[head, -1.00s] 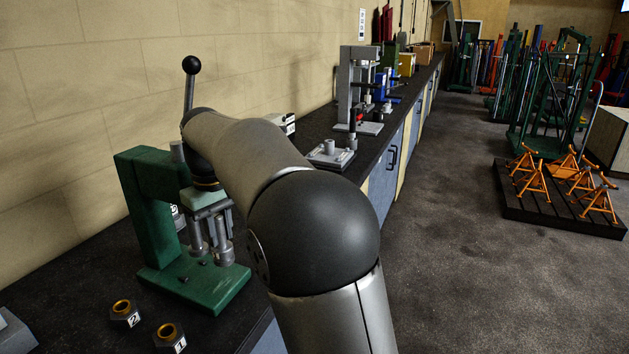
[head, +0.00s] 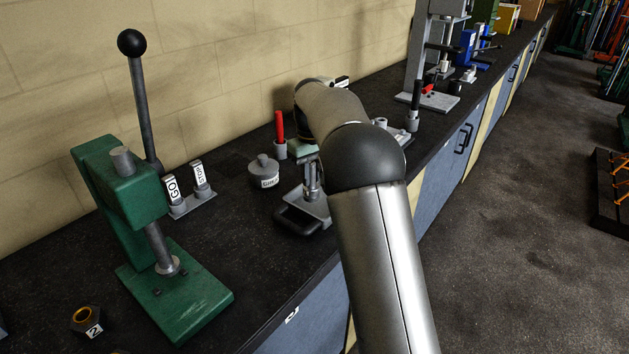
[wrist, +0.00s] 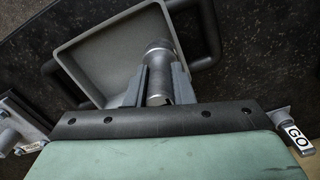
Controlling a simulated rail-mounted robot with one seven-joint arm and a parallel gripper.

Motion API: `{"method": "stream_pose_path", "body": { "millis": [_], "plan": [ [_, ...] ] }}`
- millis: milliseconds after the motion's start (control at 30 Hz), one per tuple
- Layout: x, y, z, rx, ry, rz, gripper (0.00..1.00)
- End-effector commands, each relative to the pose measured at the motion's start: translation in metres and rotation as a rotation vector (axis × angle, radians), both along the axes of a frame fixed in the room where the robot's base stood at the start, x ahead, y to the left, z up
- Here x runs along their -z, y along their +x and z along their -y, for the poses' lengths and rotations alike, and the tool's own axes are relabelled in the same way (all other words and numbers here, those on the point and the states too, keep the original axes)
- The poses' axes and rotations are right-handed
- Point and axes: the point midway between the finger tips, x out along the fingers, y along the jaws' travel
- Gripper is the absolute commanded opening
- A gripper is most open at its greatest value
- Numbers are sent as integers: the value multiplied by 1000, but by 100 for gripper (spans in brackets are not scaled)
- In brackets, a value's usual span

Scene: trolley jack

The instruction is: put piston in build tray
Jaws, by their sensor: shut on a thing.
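The piston (wrist: 158,88) is a grey metal cylinder, gripped between the two fingers of my gripper (wrist: 160,86) in the wrist view. The build tray (wrist: 98,52) is a shallow grey tray with dark bar handles. It lies beyond the fingertips in the wrist view, and the piston's far end shows against its inside near one wall. I cannot tell if the piston touches the tray floor. In the head view my gripper (head: 312,184) points down over the tray (head: 322,208) on the bench. The arm hides part of the tray's far side.
A green press (head: 140,200) with a tall ball-topped lever stands left. Between it and the tray are the GO gauge (head: 173,190), its neighbour (head: 201,176) and a labelled grey pot (head: 263,172). A red-handled tool (head: 280,130) stands behind. The bench's front edge is close.

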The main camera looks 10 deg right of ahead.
Motion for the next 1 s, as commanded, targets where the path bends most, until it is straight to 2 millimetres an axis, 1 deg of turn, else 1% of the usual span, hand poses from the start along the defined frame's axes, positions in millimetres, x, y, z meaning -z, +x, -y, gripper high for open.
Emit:
{"method": "stream_pose_path", "body": {
  "millis": [33, 100, 200, 367, 500, 600, 833, 967, 1000],
  "plan": [
    [5, 6, 3, 2, 0, 0, 0],
    [13, 12, 6, 2, 0, 2, 0],
    [19, 17, 8, 1, 0, 3, 0],
    [28, 23, 11, 2, -1, 3, 0],
    [49, 23, 10, 1, -1, 0, 0],
    [58, 23, 10, 1, 0, 2, 0],
    [59, 23, 10, 1, 1, 4, 0],
    [63, 23, 10, 1, 0, 3, 0],
    [63, 23, 10, 1, 0, 2, 30]
  ]
}}
